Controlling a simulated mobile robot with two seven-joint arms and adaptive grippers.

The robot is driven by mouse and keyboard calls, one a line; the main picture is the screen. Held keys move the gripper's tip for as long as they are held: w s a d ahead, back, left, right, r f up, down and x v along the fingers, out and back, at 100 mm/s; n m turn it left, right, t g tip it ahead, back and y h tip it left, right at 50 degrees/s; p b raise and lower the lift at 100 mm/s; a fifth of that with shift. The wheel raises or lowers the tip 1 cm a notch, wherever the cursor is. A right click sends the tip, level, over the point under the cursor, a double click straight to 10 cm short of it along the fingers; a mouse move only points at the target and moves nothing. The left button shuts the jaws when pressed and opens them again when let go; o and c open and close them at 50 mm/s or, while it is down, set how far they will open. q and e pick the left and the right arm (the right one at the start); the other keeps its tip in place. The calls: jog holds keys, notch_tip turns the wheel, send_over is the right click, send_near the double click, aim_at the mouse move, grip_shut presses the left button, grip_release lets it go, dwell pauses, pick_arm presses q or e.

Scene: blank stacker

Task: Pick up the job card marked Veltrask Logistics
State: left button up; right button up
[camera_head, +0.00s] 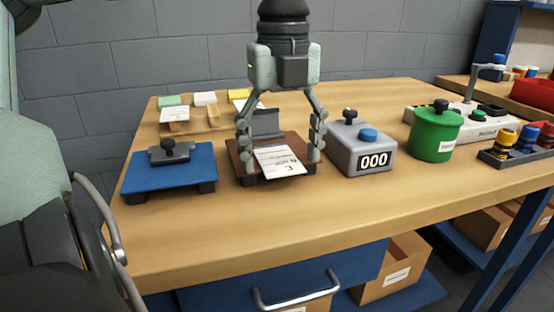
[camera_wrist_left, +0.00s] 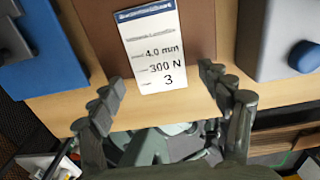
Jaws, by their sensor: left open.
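A white job card (camera_head: 279,161) lies on a brown board (camera_head: 243,170), its near end overhanging the front edge. In the left wrist view the card (camera_wrist_left: 150,50) reads 4.0 mm, 300 N and 3; its heading is too small to read. My left gripper (camera_head: 281,152) is open, pointing down, with a finger on each side of the card and gaps to both. It holds nothing. Another white card (camera_head: 175,115) sits on a wooden rack at the back left; its print is unreadable. My right gripper is not in view.
A blue platform (camera_head: 150,183) with a dark clamp stands left of the board. A grey counter box (camera_head: 350,158) showing 000 and a green canister (camera_head: 432,140) stand right. Coloured cards (camera_head: 238,93) are at the back. The table's front strip (camera_head: 260,225) is clear.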

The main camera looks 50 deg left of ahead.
pick_arm(q)
jog(key=shift+f, duration=0.1)
jog(key=shift+c, duration=0.3)
jog(key=c, duration=0.8)
